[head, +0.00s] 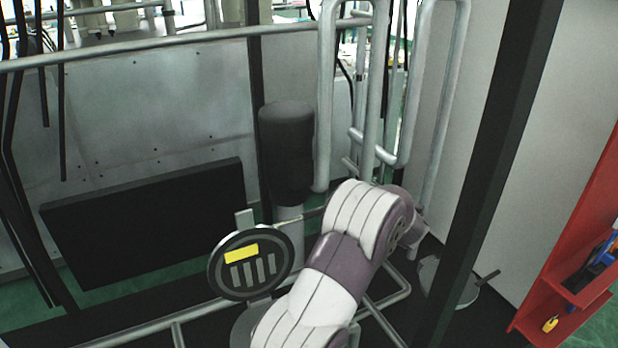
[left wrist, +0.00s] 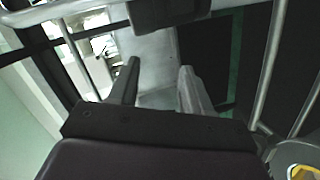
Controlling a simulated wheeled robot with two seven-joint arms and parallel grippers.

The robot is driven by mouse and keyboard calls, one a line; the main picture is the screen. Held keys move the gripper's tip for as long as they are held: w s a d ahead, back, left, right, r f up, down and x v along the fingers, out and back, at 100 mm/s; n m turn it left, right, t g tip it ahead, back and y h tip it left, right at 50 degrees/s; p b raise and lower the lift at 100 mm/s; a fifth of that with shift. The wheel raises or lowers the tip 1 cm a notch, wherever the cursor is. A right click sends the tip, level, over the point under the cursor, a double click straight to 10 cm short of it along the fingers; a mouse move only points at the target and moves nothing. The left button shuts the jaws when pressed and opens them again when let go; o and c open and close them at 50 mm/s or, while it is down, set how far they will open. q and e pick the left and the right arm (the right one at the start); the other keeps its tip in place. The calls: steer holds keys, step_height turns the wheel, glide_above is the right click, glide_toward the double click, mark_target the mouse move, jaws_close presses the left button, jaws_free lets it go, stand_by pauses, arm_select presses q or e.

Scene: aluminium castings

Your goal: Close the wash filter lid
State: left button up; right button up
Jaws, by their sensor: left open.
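The wash filter lid (head: 250,262) appears to be the round dark disc with a yellow label and several slots. In the head view it stands tilted up, its face towards me, above a grey round base (head: 243,322) partly hidden by a white and purple arm of mine. No gripper shows in the head view. In the left wrist view, my left gripper (left wrist: 160,78) is open with nothing between its fingers. A piece of a yellow and pale rounded thing, possibly the lid, shows at that view's bottom right corner. My right gripper is not in view.
A dark cylinder (head: 287,150) stands behind the lid. Metal tube rails (head: 370,90) and a black post (head: 490,160) crowd the right side. A round plate with a handle (head: 447,280) sits low right. A red rack (head: 580,240) stands at the right edge.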

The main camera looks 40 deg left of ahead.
mark_target(316, 210)
arm_select(q)
steer(key=s+a+f+n+g+y+p, duration=0.1)
steer(key=a+n+g, duration=0.1)
steer(key=a+n, duration=0.1)
steer(key=s+a+f+n+g+y+p, duration=0.1)
steer(key=s+a+f+n+g+p, duration=0.1)
steer(key=a+n+g, duration=0.1)
steer(key=s+a+f+n+g+y+p, duration=0.1)
steer(key=s+a+f+n+g, duration=0.1)
steer(key=a+n, duration=0.1)
steer(key=shift+s+a+f+g, duration=0.1)
steer(key=shift+a+f+g, duration=0.15)
steer(key=shift+a, duration=0.25)
steer(key=shift+a+f, duration=0.3)
steer(key=shift+a, duration=0.1)
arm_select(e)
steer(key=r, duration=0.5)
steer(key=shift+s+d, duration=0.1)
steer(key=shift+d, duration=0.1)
arm_select(q)
jaws_close()
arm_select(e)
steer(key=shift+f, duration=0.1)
